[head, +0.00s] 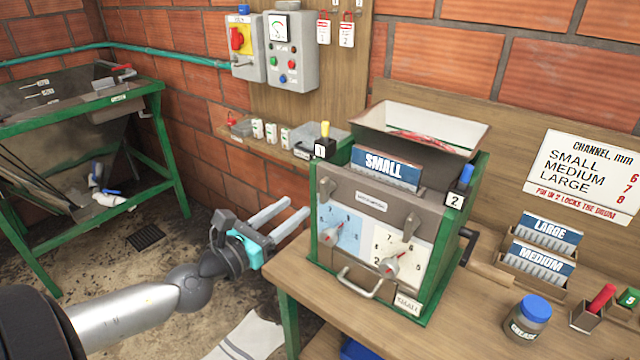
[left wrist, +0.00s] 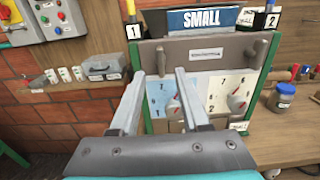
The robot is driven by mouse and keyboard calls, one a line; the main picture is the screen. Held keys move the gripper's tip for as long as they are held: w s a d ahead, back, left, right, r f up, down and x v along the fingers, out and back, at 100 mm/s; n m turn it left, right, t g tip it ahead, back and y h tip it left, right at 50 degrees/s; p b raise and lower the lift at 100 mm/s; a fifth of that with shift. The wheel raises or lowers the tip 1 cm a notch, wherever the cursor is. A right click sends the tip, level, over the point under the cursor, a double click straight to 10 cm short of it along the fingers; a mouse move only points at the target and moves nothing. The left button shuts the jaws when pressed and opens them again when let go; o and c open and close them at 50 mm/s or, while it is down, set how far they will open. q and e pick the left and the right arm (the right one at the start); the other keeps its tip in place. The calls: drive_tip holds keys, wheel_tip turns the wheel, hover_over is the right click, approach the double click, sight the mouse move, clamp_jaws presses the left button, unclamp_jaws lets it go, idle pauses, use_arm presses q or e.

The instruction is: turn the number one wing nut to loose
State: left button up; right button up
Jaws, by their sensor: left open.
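The pulper (head: 375,300) is a grey-fronted box in a green frame on the bench, with a SMALL plate (head: 385,166). A number 1 tag (head: 320,149) marks its left post; a number 2 tag (head: 454,200) marks the right. A grey-brown wing-shaped nut (head: 326,188) sits below tag 1, and another (head: 411,226) sits on the right. Below are a blue dial (head: 341,228) and a cream dial (head: 402,246), each with a pointer knob. My left gripper (head: 296,208) is open and empty, left of the pulper; in the left wrist view its fingers (left wrist: 160,75) partly cover the blue dial.
A bar handle (head: 358,284) projects from the pulper's lower front. A crank (head: 490,272) is on its right. A grease jar (head: 530,316) and LARGE and MEDIUM plate holders (head: 538,268) stand farther right. A shelf (head: 262,146) with small items is behind. The floor left of the bench has free room.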

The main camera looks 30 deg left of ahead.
sight(321, 188)
use_arm(q)
drive_tip(key=w, duration=0.2)
drive_tip(key=w+p, duration=0.1)
drive_tip(key=w, duration=0.4)
drive_tip(key=shift+w+d+p, duration=0.2)
drive_tip(key=shift+d+p, duration=0.1)
drive_tip(key=shift+p, duration=0.1)
drive_tip(key=shift+w+d, duration=0.1)
drive_tip(key=shift+w, duration=1.05)
drive_tip(key=shift+f, duration=0.1)
clamp_jaws()
drive_tip(key=shift+s, duration=0.1)
